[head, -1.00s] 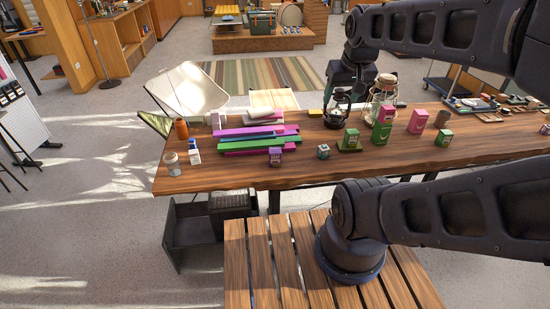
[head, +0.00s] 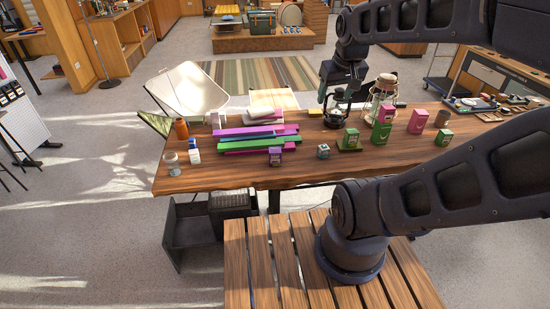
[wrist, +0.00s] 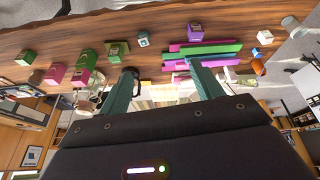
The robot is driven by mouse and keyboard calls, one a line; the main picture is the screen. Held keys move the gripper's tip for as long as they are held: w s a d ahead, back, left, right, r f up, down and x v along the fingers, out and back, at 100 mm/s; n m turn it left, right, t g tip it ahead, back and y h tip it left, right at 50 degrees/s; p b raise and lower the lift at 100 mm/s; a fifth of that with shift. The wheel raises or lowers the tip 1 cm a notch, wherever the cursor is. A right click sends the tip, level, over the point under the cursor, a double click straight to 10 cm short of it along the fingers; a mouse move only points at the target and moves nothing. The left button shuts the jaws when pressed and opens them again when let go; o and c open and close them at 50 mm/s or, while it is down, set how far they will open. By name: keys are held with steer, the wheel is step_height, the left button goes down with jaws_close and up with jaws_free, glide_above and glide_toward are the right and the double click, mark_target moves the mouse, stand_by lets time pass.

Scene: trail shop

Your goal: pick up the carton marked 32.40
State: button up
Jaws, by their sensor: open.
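Several cartons stand on the wooden table, and their printed prices are too small to read, so I cannot tell which is marked 32.40. They include a low green carton (head: 351,139), a taller green carton (head: 381,133) with a pink one (head: 386,114) at its top, a pink carton (head: 418,121), a small green carton (head: 443,138), a purple carton (head: 275,157) and a small pale box (head: 323,151). My gripper (wrist: 165,82) is open and empty, its two fingers apart. In the head view it is above the table's back part, behind the cartons.
A dark kettle (head: 336,119) and a glass lantern (head: 381,91) stand close to my gripper. Pink and green long boxes (head: 248,143) are stacked left of centre. The table's front strip (head: 300,174) is clear.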

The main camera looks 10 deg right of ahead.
steer(key=w+a+f+n+g, duration=0.1)
steer(key=w+a+f+n, duration=0.2)
steer(key=w+f+n, duration=0.35)
steer(key=n+g, duration=0.3)
steer(key=n, duration=0.6)
glide_toward(275, 156)
steer(key=shift+w+d+f, duration=0.1)
steer(key=shift+w+d, duration=0.05)
steer(key=shift+w, duration=0.35)
steer(key=shift+w+d+f, duration=0.1)
steer(key=shift+w+d, duration=0.05)
steer(key=shift+w, duration=0.4)
steer(key=shift+a+f, duration=0.2)
steer(key=shift+f, duration=0.65)
steer(key=shift+w+f, duration=0.15)
steer(key=shift+f, duration=4.75)
steer(key=c, duration=1.1)
steer(key=shift+r, duration=0.1)
steer(key=shift+c, duration=0.2)
